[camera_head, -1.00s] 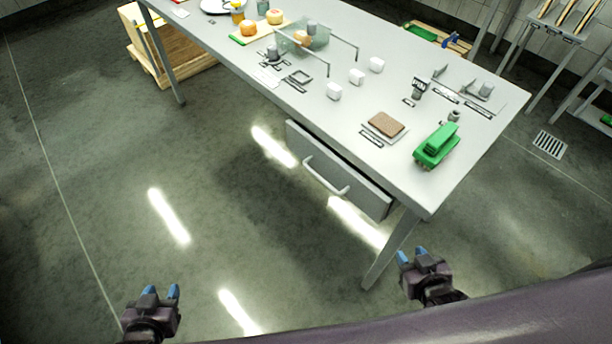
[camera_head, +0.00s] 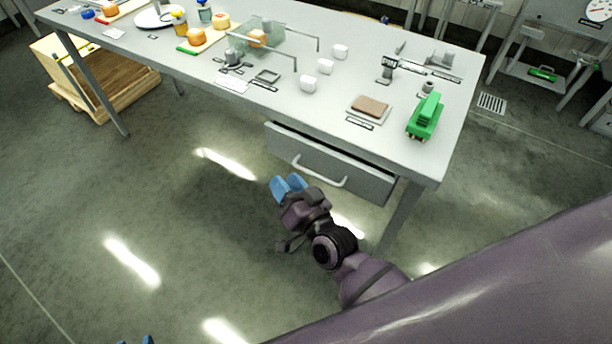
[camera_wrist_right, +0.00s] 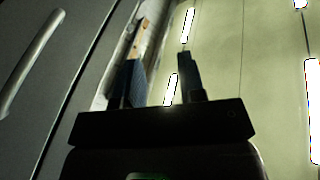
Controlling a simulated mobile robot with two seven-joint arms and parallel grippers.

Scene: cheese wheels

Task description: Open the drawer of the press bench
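The press bench (camera_head: 225,100) is a long pale grey table. Its grey drawer (camera_head: 365,181) hangs under the top, with a dark gap along its upper edge; I cannot tell whether it is slightly open. A pale bar handle (camera_head: 325,184) is on its front. My right gripper (camera_head: 287,184) is open and empty, just left of the handle in the head view. In the right wrist view, the handle (camera_wrist_right: 28,65) stands left of my spread fingers (camera_wrist_right: 160,82), apart from them. My left gripper (camera_head: 137,341) shows only blue tips at the bottom edge.
A green press-like tool (camera_head: 425,117), a brown block on a plate (camera_head: 369,106) and several white cubes (camera_head: 325,66) are on the bench top. A bench leg (camera_head: 405,218) stands right of the drawer. The floor in front is clear.

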